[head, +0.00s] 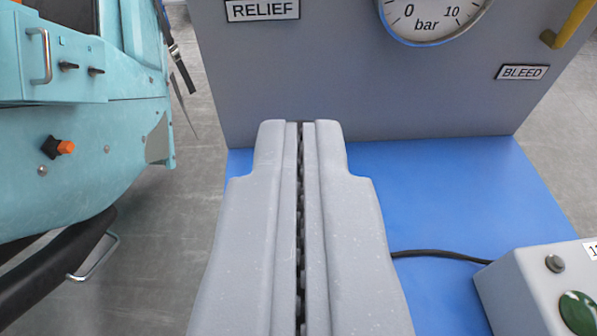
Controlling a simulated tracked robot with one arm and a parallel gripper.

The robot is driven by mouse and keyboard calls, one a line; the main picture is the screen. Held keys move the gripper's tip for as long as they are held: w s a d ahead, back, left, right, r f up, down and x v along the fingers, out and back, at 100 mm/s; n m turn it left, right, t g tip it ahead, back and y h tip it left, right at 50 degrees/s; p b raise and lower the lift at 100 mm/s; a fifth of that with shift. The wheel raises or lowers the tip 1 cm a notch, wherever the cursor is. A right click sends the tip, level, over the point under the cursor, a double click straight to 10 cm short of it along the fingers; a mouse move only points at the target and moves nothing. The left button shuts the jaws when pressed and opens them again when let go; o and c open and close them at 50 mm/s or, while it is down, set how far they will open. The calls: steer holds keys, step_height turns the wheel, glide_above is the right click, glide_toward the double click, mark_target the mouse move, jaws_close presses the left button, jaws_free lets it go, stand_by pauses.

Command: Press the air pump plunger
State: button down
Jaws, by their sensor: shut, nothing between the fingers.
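My gripper (300,128) is grey and shut, with its two fingers side by side and nothing between them. It reaches up the middle of the head view, over a blue base (455,200) and in front of a grey panel (400,90). The panel carries a round gauge (432,12) marked in bar, cut off by the top edge. No air pump plunger can be made out; my gripper hides part of the base. I cannot tell whether the fingertips touch anything.
A teal coaster car (80,150) with an orange knob (65,147) and metal handles stands at left. A grey box (530,285) with a green button (578,312) sits at lower right, with a black cable (435,253). A yellow lever (573,22) is at upper right, above a BLEED label (522,72).

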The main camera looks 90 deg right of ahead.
steer(key=shift+p+x, duration=2.15)
steer(key=shift+x, duration=1.4)
steer(key=shift+f+b, duration=0.7)
steer(key=shift+f, duration=1.4)
steer(key=shift+s, duration=0.1)
